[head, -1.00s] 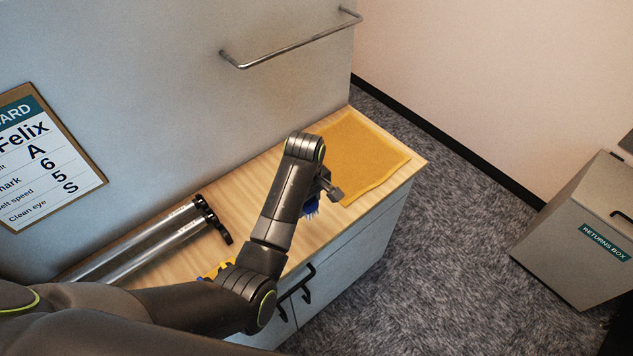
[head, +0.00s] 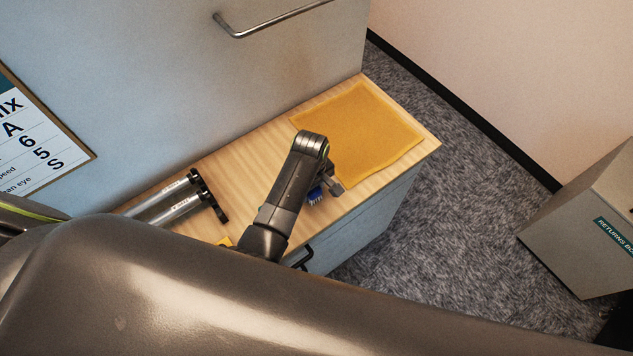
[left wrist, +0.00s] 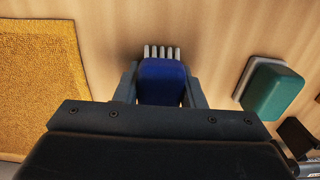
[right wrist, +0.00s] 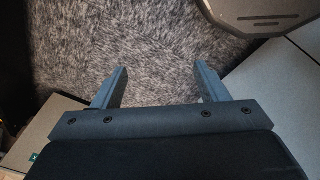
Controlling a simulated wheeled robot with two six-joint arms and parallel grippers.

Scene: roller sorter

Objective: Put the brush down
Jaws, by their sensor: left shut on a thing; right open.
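The brush is a blue block with pale bristles; it shows in the left wrist view (left wrist: 161,80) and partly in the head view (head: 315,194). My left gripper (left wrist: 160,92) is shut on it, one finger on each side. In the head view my left gripper (head: 328,186) is over the wooden counter top (head: 250,165), just left of the yellow cloth. The bristles are close to the wood; I cannot tell whether they touch it. My right gripper (right wrist: 160,85) is open and empty above the grey carpet.
A yellow cloth (head: 358,132) lies at the counter's far end. Metal rollers (head: 176,206) lie on the near part. A green and white block (left wrist: 272,88) rests on the wood. The returns box (head: 590,225) stands on the floor at right.

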